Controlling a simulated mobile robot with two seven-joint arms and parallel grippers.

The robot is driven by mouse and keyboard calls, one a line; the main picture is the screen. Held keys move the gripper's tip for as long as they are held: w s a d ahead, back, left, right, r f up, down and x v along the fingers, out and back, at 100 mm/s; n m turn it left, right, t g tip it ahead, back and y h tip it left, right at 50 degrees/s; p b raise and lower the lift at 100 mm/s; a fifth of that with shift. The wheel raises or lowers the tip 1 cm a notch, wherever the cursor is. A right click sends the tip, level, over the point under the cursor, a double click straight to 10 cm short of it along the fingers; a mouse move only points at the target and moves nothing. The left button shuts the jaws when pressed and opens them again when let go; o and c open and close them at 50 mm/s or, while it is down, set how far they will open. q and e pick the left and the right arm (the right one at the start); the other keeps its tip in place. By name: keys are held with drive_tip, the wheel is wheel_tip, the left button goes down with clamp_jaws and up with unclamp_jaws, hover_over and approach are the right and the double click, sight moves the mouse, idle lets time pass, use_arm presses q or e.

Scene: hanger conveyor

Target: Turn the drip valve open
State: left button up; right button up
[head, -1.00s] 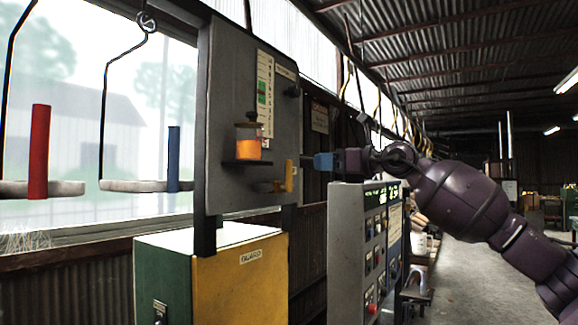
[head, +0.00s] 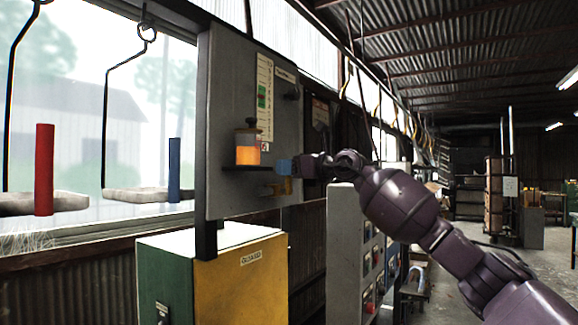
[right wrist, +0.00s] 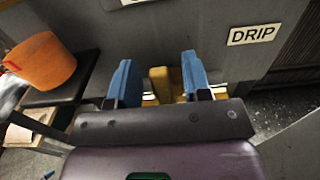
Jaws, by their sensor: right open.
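The drip valve (head: 281,187) is a small brass-yellow fitting low on the right side of the grey panel, partly hidden by my gripper in the head view. In the right wrist view, its yellow handle (right wrist: 160,84) stands between the two blue fingers of my right gripper (right wrist: 157,78), with gaps on both sides. A "DRIP" label (right wrist: 252,36) is on the panel to the right. My right gripper (head: 285,167) is open at the valve in the head view. My left gripper is not in view.
A jar of orange liquid (head: 247,150) stands on a small shelf left of the valve; it also shows in the wrist view (right wrist: 42,62). A yellow and green guard box (head: 240,285) stands below the panel. A grey control cabinet (head: 345,250) stands under my right forearm.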

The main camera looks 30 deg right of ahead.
drive_tip(key=shift+w+a, duration=0.1)
drive_tip(key=shift+w, duration=0.1)
clamp_jaws()
idle(0.4)
